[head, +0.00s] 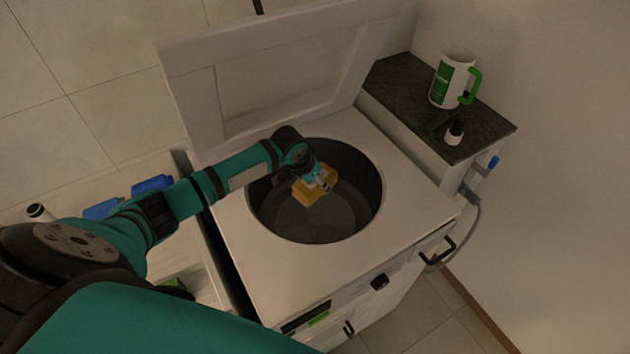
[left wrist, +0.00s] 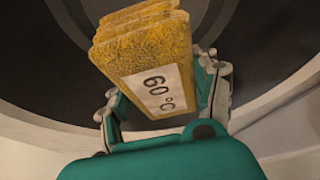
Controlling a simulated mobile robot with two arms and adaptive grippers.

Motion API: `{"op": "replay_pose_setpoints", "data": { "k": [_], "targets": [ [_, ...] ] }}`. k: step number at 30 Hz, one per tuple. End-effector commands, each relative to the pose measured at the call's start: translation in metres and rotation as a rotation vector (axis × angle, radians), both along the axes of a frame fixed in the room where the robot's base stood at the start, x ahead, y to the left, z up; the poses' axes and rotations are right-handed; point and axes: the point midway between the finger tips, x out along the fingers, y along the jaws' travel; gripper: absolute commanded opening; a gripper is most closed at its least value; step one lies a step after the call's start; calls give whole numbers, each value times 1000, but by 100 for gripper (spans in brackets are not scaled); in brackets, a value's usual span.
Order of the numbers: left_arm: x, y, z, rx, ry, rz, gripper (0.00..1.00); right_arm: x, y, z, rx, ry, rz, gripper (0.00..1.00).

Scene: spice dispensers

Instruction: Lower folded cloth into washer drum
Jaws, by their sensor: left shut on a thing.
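The folded cloth (head: 311,190) is a yellow-orange stack of layers. In the left wrist view the cloth (left wrist: 145,45) carries a white label reading "60°C". My left gripper (head: 321,181) is shut on it, with one finger on each side, and it also shows in the left wrist view (left wrist: 165,95). The gripper and cloth are over the round opening of the dark washer drum (head: 320,222). How deep the cloth sits in the drum is hard to tell. The white washer (head: 405,185) has its lid (head: 285,75) raised at the back. My right gripper is not in view.
A dark counter (head: 405,80) at the right holds a white and green jug (head: 453,80) and a small bottle (head: 455,132). A blue tap (head: 493,163) with a hose is on the right. Blue items (head: 150,186) lie on the surface left of the washer.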

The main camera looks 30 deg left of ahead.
Motion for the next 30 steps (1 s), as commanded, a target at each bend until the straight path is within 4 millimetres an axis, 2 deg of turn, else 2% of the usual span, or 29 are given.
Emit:
{"op": "replay_pose_setpoints", "data": {
  "k": [1, 7, 14, 30],
  "targets": [
    [0, 0, -12, 0, -1, 0, 26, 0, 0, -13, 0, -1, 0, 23],
    [0, 0, -34, 0, -1, 0, 26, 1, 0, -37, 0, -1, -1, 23],
    [0, -1, -59, -2, 1, -1, 26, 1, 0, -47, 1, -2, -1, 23],
    [0, 0, -125, -1, 0, 0, 26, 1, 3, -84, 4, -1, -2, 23]
  ]
}}
